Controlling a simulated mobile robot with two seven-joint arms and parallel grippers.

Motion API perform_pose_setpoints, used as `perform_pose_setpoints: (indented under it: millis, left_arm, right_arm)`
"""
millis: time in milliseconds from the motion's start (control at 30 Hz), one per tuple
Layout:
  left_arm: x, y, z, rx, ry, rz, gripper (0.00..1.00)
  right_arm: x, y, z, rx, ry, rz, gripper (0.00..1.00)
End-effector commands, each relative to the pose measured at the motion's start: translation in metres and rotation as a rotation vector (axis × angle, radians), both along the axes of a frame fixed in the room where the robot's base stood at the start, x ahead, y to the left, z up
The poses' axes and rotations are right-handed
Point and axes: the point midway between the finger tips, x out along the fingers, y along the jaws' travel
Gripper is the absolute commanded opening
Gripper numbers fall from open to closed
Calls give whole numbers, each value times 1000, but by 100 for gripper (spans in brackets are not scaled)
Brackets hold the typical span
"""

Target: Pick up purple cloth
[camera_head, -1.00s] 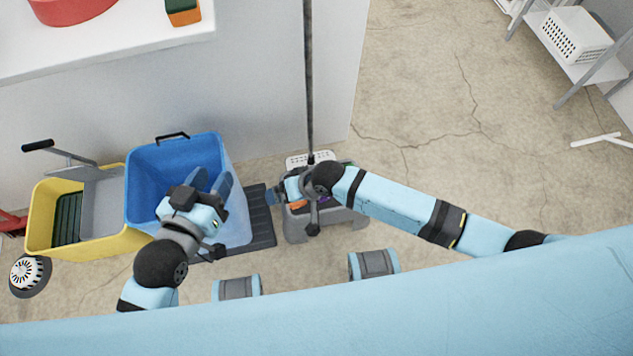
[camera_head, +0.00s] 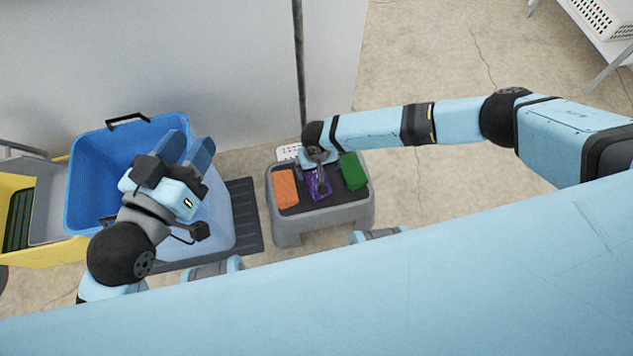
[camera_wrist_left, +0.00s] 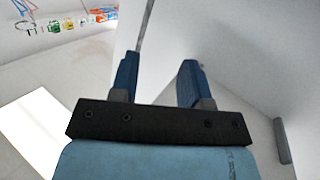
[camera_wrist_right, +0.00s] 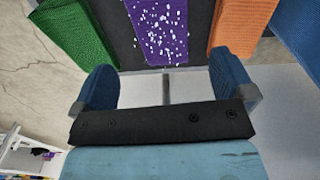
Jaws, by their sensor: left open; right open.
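The purple cloth (camera_head: 319,186) has white specks and lies on the dark top of a grey stool (camera_head: 290,226), between an orange cloth (camera_head: 286,188) and a green cloth (camera_head: 354,171). In the right wrist view the purple cloth (camera_wrist_right: 158,30) lies ahead of my open right gripper (camera_wrist_right: 171,85), between its fingers across the picture and apart from them. In the head view the right wrist hides part of the stool's far side. My left gripper (camera_head: 188,150) is open and empty over the blue bucket; its spread fingers also show in the left wrist view (camera_wrist_left: 160,80).
A thin pole (camera_head: 299,70) rises behind the stool by a white wall. Floor at right is open before a shelf (camera_head: 600,45).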

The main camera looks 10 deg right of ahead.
Motion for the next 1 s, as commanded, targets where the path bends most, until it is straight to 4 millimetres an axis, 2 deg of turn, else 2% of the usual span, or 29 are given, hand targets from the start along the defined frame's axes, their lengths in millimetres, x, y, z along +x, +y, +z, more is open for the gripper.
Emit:
perform_pose_setpoints:
  millis: [33,267,600,900,1000]
  left_arm:
    - [3,1,-2,14,-25,0,43]
    - [7,4,-1,46,-82,3,43]
    - [23,15,3,162,-285,13,43]
    - [24,15,7,172,-307,15,43]
    - [24,15,7,172,-307,15,43]
  right_arm:
    - [0,1,-11,0,0,1,100]
    - [0,0,-25,0,-2,2,100]
    - [0,3,-68,0,-2,2,100]
    - [-1,3,-70,2,-2,1,100]
    - [-1,3,-70,2,-2,1,77]
